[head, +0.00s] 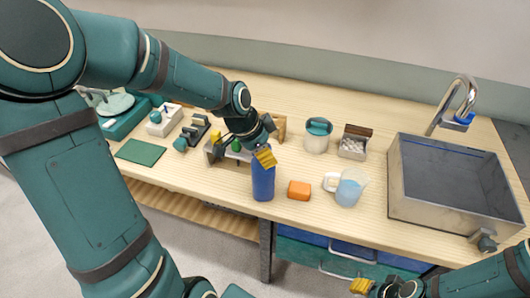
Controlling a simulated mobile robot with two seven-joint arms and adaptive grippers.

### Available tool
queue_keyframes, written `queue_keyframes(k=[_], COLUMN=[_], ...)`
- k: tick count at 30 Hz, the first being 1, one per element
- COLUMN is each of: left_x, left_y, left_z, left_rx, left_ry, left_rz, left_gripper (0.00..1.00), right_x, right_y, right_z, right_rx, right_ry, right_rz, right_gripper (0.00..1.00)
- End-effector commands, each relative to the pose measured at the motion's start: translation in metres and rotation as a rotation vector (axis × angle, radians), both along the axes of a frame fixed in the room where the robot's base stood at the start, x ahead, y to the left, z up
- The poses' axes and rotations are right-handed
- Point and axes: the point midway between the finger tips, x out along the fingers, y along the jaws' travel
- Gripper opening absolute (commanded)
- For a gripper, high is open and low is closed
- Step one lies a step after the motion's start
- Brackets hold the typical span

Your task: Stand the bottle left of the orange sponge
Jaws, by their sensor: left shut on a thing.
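The blue bottle (263,182) is upright near the front edge of the table, left of the orange sponge (299,190) with a small gap between them. My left gripper (265,157) is at the bottle's top and shut on it, hiding its upper end. I cannot tell whether the bottle's base touches the table. The sponge lies flat on the wood. My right gripper (362,287) is low at the bottom edge, away from both; only its yellow tip shows clearly, so its opening cannot be told.
A clear jug (347,188) with blue liquid stands right of the sponge. Behind are a white pot (317,135), a small box (354,142) and a wooden rack (278,128). A sink (455,180) fills the right. A green mat (140,152) lies at the left.

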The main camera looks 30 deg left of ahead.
Motion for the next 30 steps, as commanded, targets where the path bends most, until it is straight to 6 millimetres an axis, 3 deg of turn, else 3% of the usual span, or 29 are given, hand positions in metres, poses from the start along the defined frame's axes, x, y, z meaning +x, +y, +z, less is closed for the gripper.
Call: queue_keyframes(k=[6, 7, 9, 20, 23, 30], left_x=[0.001, 0.000, 0.000, 0.000, -0.002, -0.016], left_y=[0.000, 0.000, 0.000, 0.000, 0.003, 0.014], left_z=[-0.003, -0.003, -0.002, 0.001, 0.010, 0.054], left_rx=[0.000, 0.000, 0.000, 0.000, 0.001, 0.003], left_ry=[-0.002, 0.000, 0.000, 0.000, -0.001, -0.003], left_rz=[-0.001, -0.001, -0.001, 0.000, 0.001, 0.003], left_gripper=[0.00, 0.51, 0.68, 0.68, 0.68, 0.68], right_x=[-0.001, -0.001, -0.001, 0.000, 0.001, 0.004], right_y=[0.000, 0.000, 0.000, 0.000, 0.000, -0.001], right_z=[-0.003, -0.002, -0.002, 0.000, 0.003, 0.014], right_rx=[0.000, 0.000, 0.000, 0.000, 0.000, -0.002], right_ry=[0.002, 0.002, 0.002, 0.001, -0.002, -0.009], right_rz=[0.001, 0.001, 0.001, 0.000, -0.002, -0.008], right_gripper=[0.47, 0.47, 0.47, 0.47, 0.47, 0.47])
